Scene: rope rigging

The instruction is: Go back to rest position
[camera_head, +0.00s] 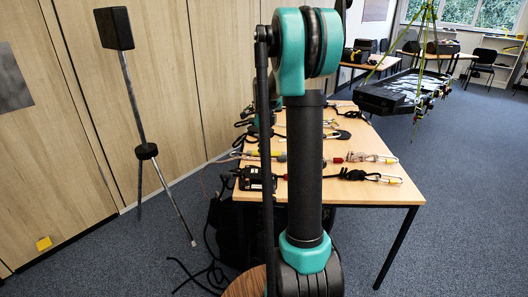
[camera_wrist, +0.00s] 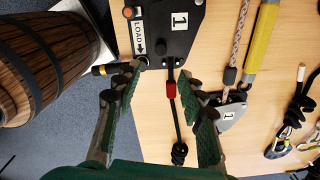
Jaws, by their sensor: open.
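My gripper (camera_wrist: 160,78) shows in the wrist view with its two green-padded fingers spread apart. It is open, with nothing clamped between the fingers. Beyond the fingertips, a black device (camera_wrist: 172,32) with a "LOAD" label and a "1" tag lies on the wooden table (camera_wrist: 229,149). A dark cord with a red sleeve (camera_wrist: 171,90) runs from the device down between the fingers in the picture and ends in a black knot. In the head view my upright arm fills the middle, and my gripper cannot be made out there.
In the head view the table (camera_head: 400,190) bears several ropes and fittings. A black stretcher-like platform (camera_head: 385,98) hangs from green straps at the right. A wooden barrel (camera_wrist: 45,65) stands beside the table. Carpet at right is clear.

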